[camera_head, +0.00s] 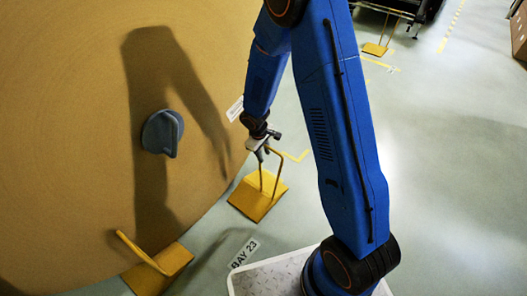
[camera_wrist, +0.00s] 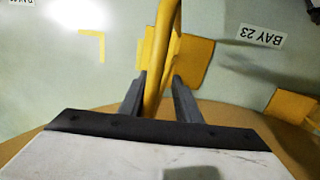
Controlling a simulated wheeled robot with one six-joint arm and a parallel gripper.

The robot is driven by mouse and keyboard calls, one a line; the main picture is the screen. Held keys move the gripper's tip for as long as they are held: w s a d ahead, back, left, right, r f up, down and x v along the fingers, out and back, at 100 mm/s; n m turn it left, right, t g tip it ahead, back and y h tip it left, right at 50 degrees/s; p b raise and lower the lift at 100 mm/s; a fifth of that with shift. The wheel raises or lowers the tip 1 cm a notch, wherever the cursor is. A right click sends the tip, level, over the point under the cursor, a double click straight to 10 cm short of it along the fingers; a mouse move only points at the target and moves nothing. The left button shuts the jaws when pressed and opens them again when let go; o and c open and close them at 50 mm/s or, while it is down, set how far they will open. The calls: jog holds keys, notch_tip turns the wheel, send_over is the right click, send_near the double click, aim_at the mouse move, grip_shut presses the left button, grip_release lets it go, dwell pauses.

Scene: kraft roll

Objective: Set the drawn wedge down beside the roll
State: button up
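The kraft roll (camera_head: 60,150) is a huge brown disc filling the left of the head view. A yellow wedge (camera_head: 252,201) with a tall bent-bar handle is right of the roll's lower edge; I cannot tell whether it rests fully on the floor. My gripper (camera_head: 263,150) is at the top of that handle. In the wrist view the yellow handle (camera_wrist: 154,75) passes between my two dark fingers (camera_wrist: 158,95), with the wedge's plate (camera_wrist: 190,62) beyond. The fingers are close around the bar, but whether both touch it is unclear.
Another yellow wedge (camera_head: 158,276) with a handle lies at the roll's bottom edge. A grey plug (camera_head: 162,133) sits in the roll's core. A BAY 23 label (camera_head: 244,254) and yellow corner marking (camera_head: 297,156) are on the floor. Open floor (camera_head: 450,180) lies right of my arm.

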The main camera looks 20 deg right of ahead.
jog(key=shift+w+r, duration=0.1)
jog(key=shift+r, duration=0.05)
jog(key=shift+r, duration=0.1)
notch_tip(320, 180, up, 17)
jog(key=s+a, duration=0.2)
jog(key=a, duration=0.1)
jog(key=s+d+r+m, duration=0.2)
jog(key=s+d+r, duration=0.35)
jog(key=r, duration=0.35)
jog(key=s+d+r+m+t, duration=0.1)
jog(key=s+d+r, duration=0.1)
jog(key=s, duration=0.6)
jog(key=s+d+r+m+t+y, duration=0.1)
jog(key=s+r+m, duration=0.1)
jog(key=s+r, duration=0.3)
jog(key=s+d+r+m+t, duration=0.1)
jog(key=s+r, duration=0.3)
jog(key=s, duration=0.8)
jog(key=shift+s+d+r+m+t+y, duration=0.2)
jog(key=shift+d+m+t+y, duration=0.15)
jog(key=shift+d+m, duration=0.4)
